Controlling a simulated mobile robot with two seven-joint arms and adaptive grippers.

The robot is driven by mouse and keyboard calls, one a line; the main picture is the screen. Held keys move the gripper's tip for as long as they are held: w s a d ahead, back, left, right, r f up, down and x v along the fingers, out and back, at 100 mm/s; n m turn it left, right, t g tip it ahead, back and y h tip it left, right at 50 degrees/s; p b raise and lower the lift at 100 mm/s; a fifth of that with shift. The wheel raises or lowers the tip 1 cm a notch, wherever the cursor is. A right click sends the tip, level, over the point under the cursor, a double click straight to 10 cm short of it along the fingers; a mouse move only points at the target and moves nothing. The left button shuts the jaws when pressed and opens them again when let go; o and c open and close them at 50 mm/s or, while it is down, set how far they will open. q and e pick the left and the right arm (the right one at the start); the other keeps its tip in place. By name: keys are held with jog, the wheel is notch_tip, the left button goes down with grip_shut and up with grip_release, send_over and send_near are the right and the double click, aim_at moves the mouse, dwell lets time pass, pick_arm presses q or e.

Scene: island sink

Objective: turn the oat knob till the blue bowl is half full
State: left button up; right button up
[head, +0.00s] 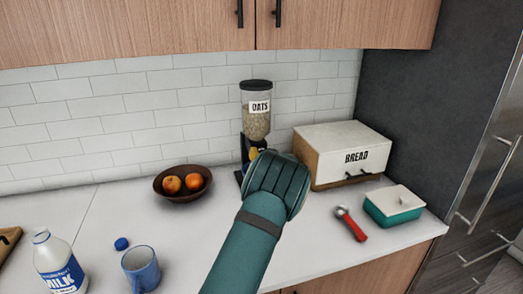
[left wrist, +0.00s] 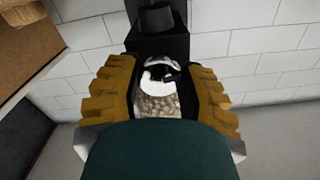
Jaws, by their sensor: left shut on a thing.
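The oat dispenser (head: 257,122) stands against the tiled wall, with a clear hopper of oats, a black lid and an OATS label. My left gripper (head: 253,153) is at the front of its lower part, shut on the knob, which the hand largely hides in the head view. In the left wrist view the yellow fingers (left wrist: 160,72) stand on both sides of a pale round part, with oats (left wrist: 158,106) showing beside it. The blue bowl cannot be made out clearly, and its fill level is hidden. My right gripper is not in view.
A bread box (head: 343,153), a green butter dish (head: 394,206) and a red-handled tool (head: 351,224) are at right. A brown fruit bowl (head: 182,184), milk bottle (head: 58,264), blue cap (head: 121,244) and blue mug (head: 141,268) are at left. Counter between is clear.

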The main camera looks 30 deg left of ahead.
pick_arm(q)
jog(key=shift+r, duration=0.25)
jog(key=o, duration=1.1)
jog(key=shift+o, duration=0.6)
jog(key=shift+f, duration=0.1)
jog(key=v, duration=1.2)
